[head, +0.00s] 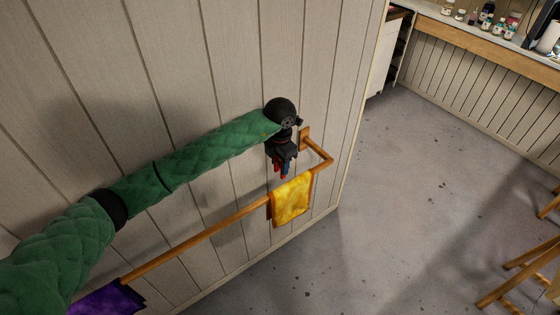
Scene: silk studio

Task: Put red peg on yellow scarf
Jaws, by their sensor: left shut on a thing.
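The yellow scarf (292,204) hangs folded over the wooden rail near the rail's right end. My left gripper (282,172) points down just above and slightly left of the scarf's top edge. It is shut on a small red peg (277,169), which shows as a bit of red at the fingertips. Something blue shows beside the red, and I cannot tell whether it is a separate thing. The fingers hide much of the peg. The peg appears close to the top of the scarf, but whether they touch cannot be told. My right gripper is not in view.
The wooden rail (205,233) runs along the plank wall (190,60), with a bracket at its right end. A purple scarf (108,300) hangs at its lower left. A shelf (460,25) with bottles stands at the back right. Wooden legs (525,265) stand at right. The middle floor is clear.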

